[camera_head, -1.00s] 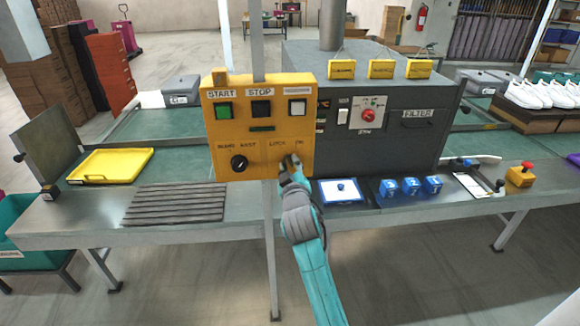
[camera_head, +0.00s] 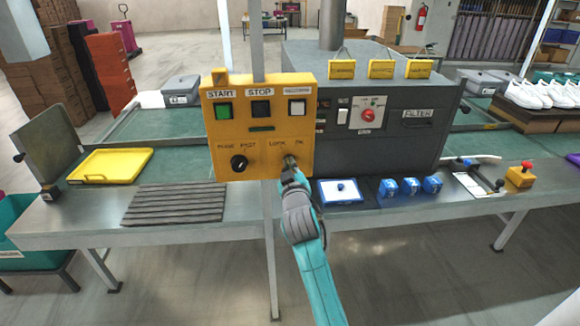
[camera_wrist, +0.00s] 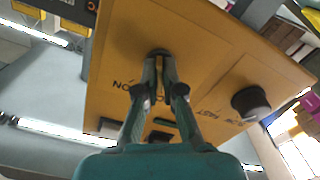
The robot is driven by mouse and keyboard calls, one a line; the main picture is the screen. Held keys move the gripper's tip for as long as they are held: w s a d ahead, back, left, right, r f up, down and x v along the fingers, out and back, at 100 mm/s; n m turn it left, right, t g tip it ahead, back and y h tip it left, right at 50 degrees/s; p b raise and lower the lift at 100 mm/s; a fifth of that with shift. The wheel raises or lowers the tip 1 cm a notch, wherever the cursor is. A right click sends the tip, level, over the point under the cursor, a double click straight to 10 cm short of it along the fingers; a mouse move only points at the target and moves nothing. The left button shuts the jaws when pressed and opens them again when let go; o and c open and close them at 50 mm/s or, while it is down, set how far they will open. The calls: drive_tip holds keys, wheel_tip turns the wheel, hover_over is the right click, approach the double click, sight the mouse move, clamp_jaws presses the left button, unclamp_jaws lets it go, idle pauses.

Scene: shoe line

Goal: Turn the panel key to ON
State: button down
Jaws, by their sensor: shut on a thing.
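The yellow control panel (camera_head: 225,140) stands in front of the grey machine. Its key (camera_head: 289,160) is at the lower right, just below the LOCK and ON labels. My gripper (camera_head: 289,169) reaches it from below and in front. In the wrist view the panel (camera_wrist: 215,55) appears upside down, and the two fingers of my gripper (camera_wrist: 159,68) close together around the key at its dark round lock (camera_wrist: 158,53). The fingers hide most of the key, so I cannot tell which label it points to.
A black selector knob (camera_head: 239,162) sits left of the key; it also shows in the wrist view (camera_wrist: 251,102). Above are a green START button (camera_head: 223,111), a black STOP button (camera_head: 261,108) and a white button (camera_head: 297,107). A blue-edged tray (camera_head: 341,191) lies to the right.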

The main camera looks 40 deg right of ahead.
drive_tip(key=m, duration=1.2)
drive_tip(key=shift+m, duration=0.3)
idle(0.4)
drive_tip(key=c, duration=1.3)
unclamp_jaws()
drive_tip(key=v, duration=1.2)
